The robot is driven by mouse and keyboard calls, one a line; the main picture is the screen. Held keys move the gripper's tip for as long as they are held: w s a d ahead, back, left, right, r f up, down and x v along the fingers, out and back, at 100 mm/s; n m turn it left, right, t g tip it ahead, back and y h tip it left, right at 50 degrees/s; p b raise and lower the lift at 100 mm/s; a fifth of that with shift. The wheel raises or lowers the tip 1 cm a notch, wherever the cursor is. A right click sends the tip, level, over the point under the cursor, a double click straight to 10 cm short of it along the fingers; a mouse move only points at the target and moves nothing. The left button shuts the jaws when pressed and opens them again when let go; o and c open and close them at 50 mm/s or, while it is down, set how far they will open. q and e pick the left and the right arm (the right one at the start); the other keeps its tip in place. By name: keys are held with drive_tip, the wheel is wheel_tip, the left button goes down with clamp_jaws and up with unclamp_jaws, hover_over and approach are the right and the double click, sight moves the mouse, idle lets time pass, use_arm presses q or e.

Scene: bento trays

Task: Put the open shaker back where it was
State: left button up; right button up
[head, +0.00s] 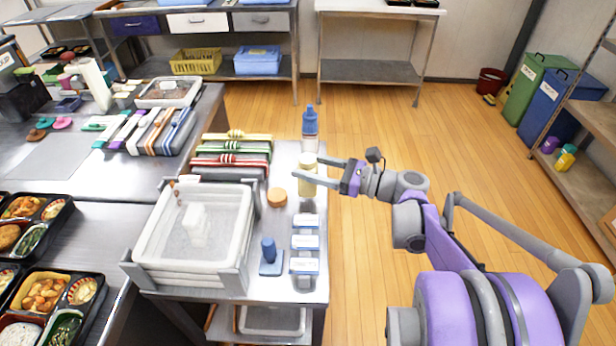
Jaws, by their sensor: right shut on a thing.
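The shaker (307,186) is a small pale cream cylinder near the right edge of the steel side table (285,165). My right gripper (306,170) comes in from the right and is shut on it, with its fingers around the upper part. The shaker looks upright; I cannot tell whether its base touches the table. A round orange-brown disc (277,197), perhaps its lid, lies on the table just left of it. My left gripper is not in view.
A blue-capped bottle (310,125) stands just behind the shaker. Labelled small boxes (305,242) and a blue stamp-like object (269,255) are in front. A stack of white trays (150,225) and coloured banded boxes (225,160) lie left. Open floor lies right.

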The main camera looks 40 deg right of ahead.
drive_tip(key=shift+f+b, duration=0.3)
drive_tip(key=shift+f, duration=1)
drive_tip(key=shift+f, duration=0.15)
drive_tip(key=o, duration=0.7)
drive_tip(key=shift+c, duration=0.2)
drive_tip(key=shift+r, duration=0.25)
drive_tip(key=p+v, duration=0.1)
drive_tip(key=v, duration=1.1)
drive_tip(key=shift+f, duration=0.15)
